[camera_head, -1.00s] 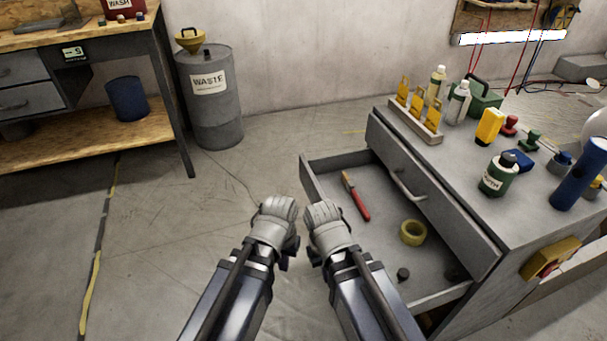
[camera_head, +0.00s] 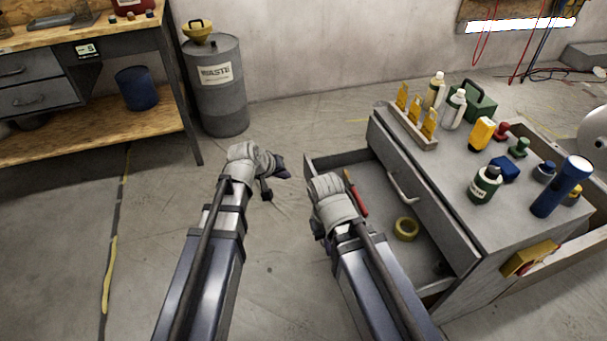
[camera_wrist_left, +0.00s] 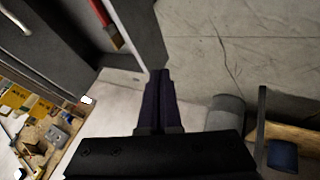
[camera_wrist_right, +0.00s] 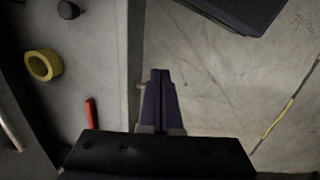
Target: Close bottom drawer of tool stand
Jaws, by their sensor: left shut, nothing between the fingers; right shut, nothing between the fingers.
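The grey tool stand (camera_head: 480,215) is at right with its bottom drawer (camera_head: 375,165) pulled out to the left. The drawer holds a red-handled tool (camera_head: 358,196) and a yellow tape roll (camera_head: 406,229). My right arm hides much of its front panel. My right gripper (camera_wrist_right: 160,75) is shut and empty, just outside the drawer's front wall (camera_wrist_right: 132,60); I cannot tell if they touch. In the head view its fingers are mostly hidden. My left gripper (camera_head: 274,182) is shut and empty over open floor, left of the drawer; it also shows in the left wrist view (camera_wrist_left: 159,76).
Bottles, a green case (camera_head: 480,102) and several small items stand on the stand's top. A waste drum (camera_head: 218,90) is at the back wall. A workbench (camera_head: 95,140) is at left. Floor between bench and drawer is clear.

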